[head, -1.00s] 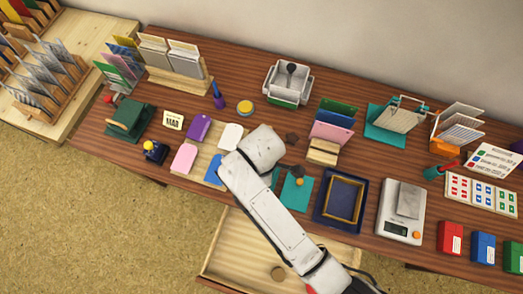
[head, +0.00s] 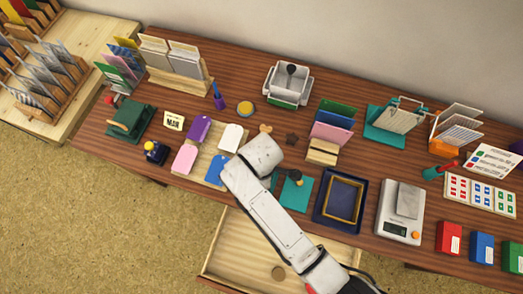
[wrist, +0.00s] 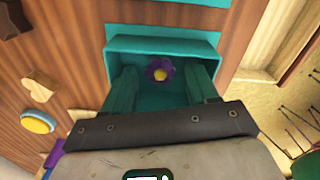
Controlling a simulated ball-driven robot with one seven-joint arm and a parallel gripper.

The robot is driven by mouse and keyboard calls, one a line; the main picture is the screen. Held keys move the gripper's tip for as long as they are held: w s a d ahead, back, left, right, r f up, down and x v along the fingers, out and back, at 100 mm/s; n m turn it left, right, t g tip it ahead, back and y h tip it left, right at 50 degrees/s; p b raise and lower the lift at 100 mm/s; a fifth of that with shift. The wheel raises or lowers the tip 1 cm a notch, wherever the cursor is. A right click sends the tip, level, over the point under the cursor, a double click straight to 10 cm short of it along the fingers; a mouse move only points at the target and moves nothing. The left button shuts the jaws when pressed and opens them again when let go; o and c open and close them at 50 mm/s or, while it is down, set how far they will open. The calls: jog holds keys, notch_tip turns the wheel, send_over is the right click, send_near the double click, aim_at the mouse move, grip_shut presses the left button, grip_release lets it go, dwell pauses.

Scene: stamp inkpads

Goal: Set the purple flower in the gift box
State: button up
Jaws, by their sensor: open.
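The purple flower (wrist: 159,70), with a yellow centre, shows in the wrist view inside the teal open box (wrist: 165,44), which I take as the gift box. It appears to lie on the box floor near the far wall. My gripper (wrist: 162,76) is open above the box, its two fingers apart on either side of the flower; I cannot tell whether they touch the box walls. In the head view my arm hides the gripper, the flower and most of the box.
A wooden heart (head: 265,128), a dark star piece (head: 291,138) and a yellow round pad (head: 246,107) lie behind my arm. An open drawer (head: 235,255) juts out in front.

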notch_tip(320, 180, up, 12)
jog(key=shift+r, duration=0.15)
dwell(0.5)
jog(key=s+d+m, duration=0.4)
jog(key=d+m, duration=0.2)
jog(key=d, duration=0.3)
jog(key=s+d+f+m, duration=0.1)
jog(key=s+d+m, duration=0.4)
jog(key=d, duration=0.4)
jog(key=s+d+f+m+t, duration=0.1)
jog(key=s+d+m, duration=0.3)
jog(key=d, duration=0.5)
jog(key=m, duration=0.2)
jog(key=shift+s+m, duration=0.4)
